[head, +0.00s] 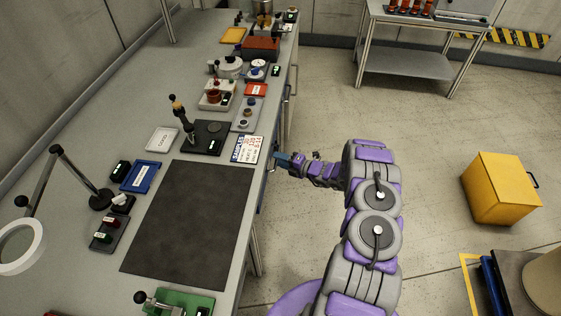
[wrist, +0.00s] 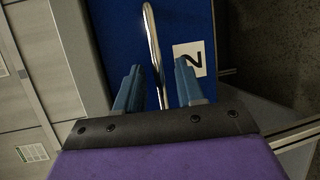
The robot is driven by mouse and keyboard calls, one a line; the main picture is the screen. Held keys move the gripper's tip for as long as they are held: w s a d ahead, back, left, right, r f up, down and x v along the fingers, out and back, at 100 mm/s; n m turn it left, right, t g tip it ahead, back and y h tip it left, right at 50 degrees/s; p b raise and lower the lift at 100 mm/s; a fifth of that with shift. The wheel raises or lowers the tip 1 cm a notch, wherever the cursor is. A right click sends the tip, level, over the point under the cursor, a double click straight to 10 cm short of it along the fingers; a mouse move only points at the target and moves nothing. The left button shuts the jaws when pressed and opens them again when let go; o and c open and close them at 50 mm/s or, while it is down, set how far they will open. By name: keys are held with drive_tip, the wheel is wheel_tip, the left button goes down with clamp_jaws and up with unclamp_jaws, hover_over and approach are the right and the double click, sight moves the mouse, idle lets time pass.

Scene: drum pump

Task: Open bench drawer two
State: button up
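In the wrist view, a blue drawer front (wrist: 180,20) carries a white label with a black 2 (wrist: 189,58). Its shiny metal bar handle (wrist: 153,40) runs lengthwise through the picture. My gripper (wrist: 157,72) is open, with one blue finger on each side of the handle and a visible gap to it on both sides. How deep the handle sits between the fingers I cannot tell. In the head view my gripper (head: 281,160) is at the bench's right edge, and the drawer front is mostly hidden below the bench top.
The grey bench (head: 95,110) holds a dark mat (head: 190,222), a printed card (head: 247,149) and several tools. A yellow box (head: 500,188) stands on the floor at right, and a metal cart (head: 405,62) stands behind. The floor between bench and box is mostly clear apart from my arm.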

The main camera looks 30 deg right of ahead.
drive_tip(key=shift+w+a, duration=0.1)
drive_tip(key=shift+w, duration=0.05)
drive_tip(key=shift+d, duration=0.2)
drive_tip(key=c, duration=0.3)
drive_tip(key=shift+a, duration=0.1)
clamp_jaws()
drive_tip(key=shift+a, duration=0.1)
drive_tip(key=shift+f, duration=0.15)
